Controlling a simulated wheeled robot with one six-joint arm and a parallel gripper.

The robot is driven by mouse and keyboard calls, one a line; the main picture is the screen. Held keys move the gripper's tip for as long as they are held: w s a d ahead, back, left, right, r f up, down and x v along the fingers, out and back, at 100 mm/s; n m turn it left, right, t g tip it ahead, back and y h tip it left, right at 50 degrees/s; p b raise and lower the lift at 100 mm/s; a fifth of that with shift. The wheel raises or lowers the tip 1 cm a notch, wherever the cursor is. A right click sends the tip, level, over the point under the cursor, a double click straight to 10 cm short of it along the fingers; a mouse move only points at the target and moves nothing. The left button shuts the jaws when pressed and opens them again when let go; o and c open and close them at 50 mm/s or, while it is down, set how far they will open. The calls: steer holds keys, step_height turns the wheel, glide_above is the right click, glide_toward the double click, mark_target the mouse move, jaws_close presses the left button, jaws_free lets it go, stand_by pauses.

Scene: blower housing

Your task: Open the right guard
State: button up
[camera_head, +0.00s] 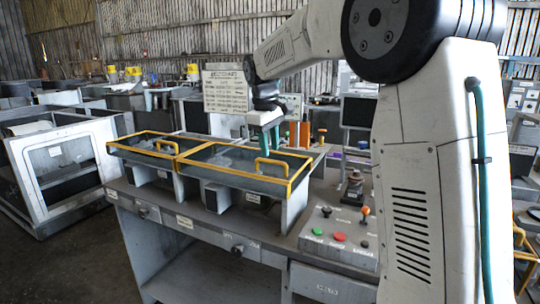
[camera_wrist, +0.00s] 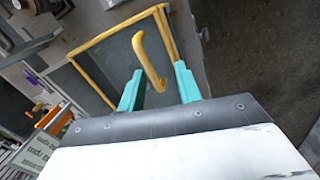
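The right guard (camera_head: 222,168) is a dark panel in a yellow frame, lying flat and closed on the bench housing. Its yellow handle (camera_head: 270,162) stands up near its right end. In the wrist view the handle (camera_wrist: 148,58) shows ahead of my gripper, with its near end between the two teal fingers. My gripper (camera_head: 266,148) points down just above the handle in the head view. In the wrist view my gripper (camera_wrist: 158,68) has its fingers spread, with gaps to the handle on both sides. How deep the handle sits between the fingers is unclear.
The left guard (camera_head: 130,151), with its own yellow handle, adjoins on the left and lies closed. Orange cylinders (camera_head: 299,134) stand behind the guard.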

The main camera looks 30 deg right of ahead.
mark_target(271, 161)
steer(key=w+f, duration=0.1)
steer(key=d+f+n, duration=0.1)
steer(key=f, duration=0.1)
steer(key=w+f+n, duration=0.1)
steer(key=shift+w+d+f+t, duration=0.15)
steer(key=shift+w+d+t, duration=0.15)
steer(key=shift+d, duration=0.1)
jaws_close()
